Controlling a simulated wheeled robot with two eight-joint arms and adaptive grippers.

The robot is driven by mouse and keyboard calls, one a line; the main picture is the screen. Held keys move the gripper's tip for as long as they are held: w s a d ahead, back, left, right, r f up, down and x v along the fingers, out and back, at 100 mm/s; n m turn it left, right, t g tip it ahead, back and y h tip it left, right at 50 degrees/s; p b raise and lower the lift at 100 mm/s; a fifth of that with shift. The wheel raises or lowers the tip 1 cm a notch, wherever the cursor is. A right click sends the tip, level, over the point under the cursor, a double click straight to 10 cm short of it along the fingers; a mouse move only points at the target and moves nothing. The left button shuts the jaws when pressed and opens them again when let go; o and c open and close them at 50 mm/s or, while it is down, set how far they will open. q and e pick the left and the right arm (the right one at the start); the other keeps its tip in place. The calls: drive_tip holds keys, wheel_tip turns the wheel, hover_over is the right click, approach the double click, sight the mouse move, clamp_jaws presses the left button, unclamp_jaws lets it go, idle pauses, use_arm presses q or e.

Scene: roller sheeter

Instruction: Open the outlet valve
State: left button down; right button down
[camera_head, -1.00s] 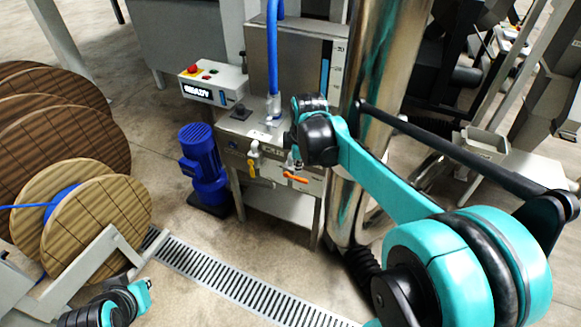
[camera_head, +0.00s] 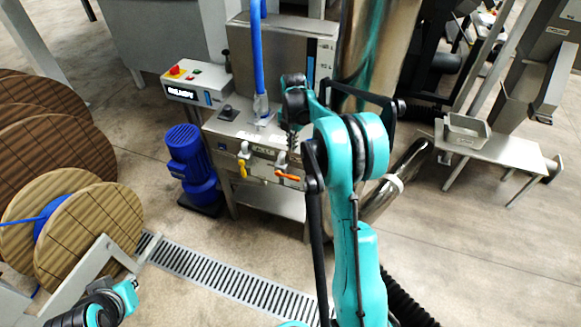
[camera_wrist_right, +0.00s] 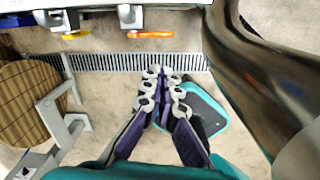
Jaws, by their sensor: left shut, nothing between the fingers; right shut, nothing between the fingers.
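Two small valves sit on the front of the steel machine (camera_head: 272,152). The left valve has a yellow handle (camera_head: 243,168) hanging down. The right one has an orange handle (camera_head: 288,176) lying nearly level. I cannot read which is the outlet valve. Both handles, yellow (camera_wrist_right: 75,36) and orange (camera_wrist_right: 152,34), show at the top of the right wrist view. My right gripper (camera_head: 292,142) is shut and empty, close above the orange handle in the head view; its fingertips (camera_wrist_right: 163,72) appear apart from both handles. My left gripper (camera_head: 74,316) is low at the left, shut and partly cut off.
A control box (camera_head: 196,84) and a blue motor (camera_head: 192,165) stand left of the valves. Wooden cable reels (camera_head: 110,222) stand further left. A floor grating (camera_head: 215,275) runs in front. A shiny metal pipe (camera_wrist_right: 240,75) is close on the right.

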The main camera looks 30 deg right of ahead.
wheel_tip(320, 180, down, 3)
drive_tip(key=w+d+n, duration=0.2)
drive_tip(key=b, duration=0.5)
approach(297, 177)
drive_tip(key=shift+g, duration=0.3)
drive_tip(key=f, duration=0.2)
drive_tip(key=w+f, duration=0.1)
drive_tip(key=f, duration=0.4)
drive_tip(key=shift+w+a, duration=0.25)
drive_tip(key=shift+w, duration=0.05)
drive_tip(key=shift+s+d+f+n, duration=0.2)
drive_tip(key=shift+f+n, duration=0.1)
drive_tip(key=shift+f, duration=0.25)
drive_tip(key=shift+s+d+f+b, duration=0.1)
drive_tip(key=shift+f+b, duration=0.25)
drive_tip(key=shift+f, duration=0.1)
drive_tip(key=shift+s+d+f+b, duration=0.15)
drive_tip(key=shift+f+b, duration=0.15)
drive_tip(key=shift+f, duration=0.15)
drive_tip(key=shift+a+f+b, duration=0.1)
drive_tip(key=shift+f+b, duration=0.6)
drive_tip(key=shift+f, duration=0.9)
